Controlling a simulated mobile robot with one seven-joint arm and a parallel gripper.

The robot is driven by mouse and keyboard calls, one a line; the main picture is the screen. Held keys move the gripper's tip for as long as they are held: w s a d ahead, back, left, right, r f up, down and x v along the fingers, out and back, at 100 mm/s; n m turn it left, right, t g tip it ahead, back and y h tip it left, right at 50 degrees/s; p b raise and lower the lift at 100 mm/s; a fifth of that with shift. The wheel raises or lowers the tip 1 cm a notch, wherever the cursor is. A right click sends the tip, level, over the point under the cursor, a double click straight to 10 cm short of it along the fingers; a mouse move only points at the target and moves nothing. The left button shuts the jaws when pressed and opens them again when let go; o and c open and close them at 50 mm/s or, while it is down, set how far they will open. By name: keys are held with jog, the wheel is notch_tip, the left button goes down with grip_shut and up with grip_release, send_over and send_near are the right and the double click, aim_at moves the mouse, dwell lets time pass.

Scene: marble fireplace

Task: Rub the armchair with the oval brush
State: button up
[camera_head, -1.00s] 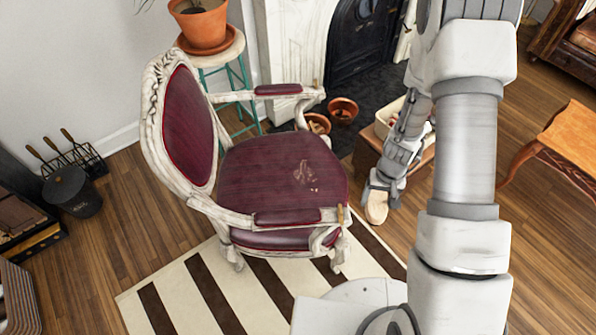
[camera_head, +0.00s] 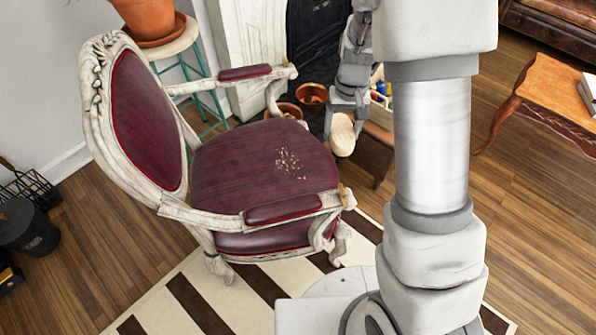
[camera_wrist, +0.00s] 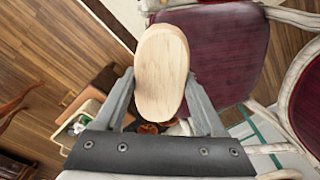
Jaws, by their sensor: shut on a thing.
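The armchair (camera_head: 235,170) has a carved white frame and dark red upholstery. It stands at the left of the head view, and its seat bears a patch of pale crumbs (camera_head: 290,163). The oval brush (camera_head: 343,133) has a pale wooden back. My gripper (camera_wrist: 160,88) is shut on the oval brush, with a finger on either side of it in the wrist view. In the head view the brush is just right of the seat and appears apart from it. The brush's bristles are hidden. The red seat (camera_wrist: 222,50) also shows behind the brush in the wrist view.
A potted plant (camera_head: 145,18) stands on a teal-legged stool (camera_head: 205,85) behind the chair. Terracotta pots (camera_head: 311,95) and a low wooden table (camera_head: 375,150) are near the fireplace. An orange wooden table (camera_head: 555,95) is at right. A striped rug (camera_head: 185,300) lies under the chair.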

jog(key=shift+w+a+f+b, duration=0.15)
jog(key=shift+w+f+b, duration=0.25)
jog(key=shift+b, duration=0.2)
jog(key=w+a+f+m+b, duration=0.2)
jog(key=w+a+f+m, duration=0.15)
jog(key=w+f, duration=0.2)
jog(key=m, duration=0.5)
send_near(298, 182)
jog(key=shift+a+f+b, duration=0.15)
jog(key=shift+f+b, duration=1.7)
jog(key=shift+b, duration=0.05)
jog(key=shift+f+b, duration=0.75)
jog(key=shift+f, duration=0.25)
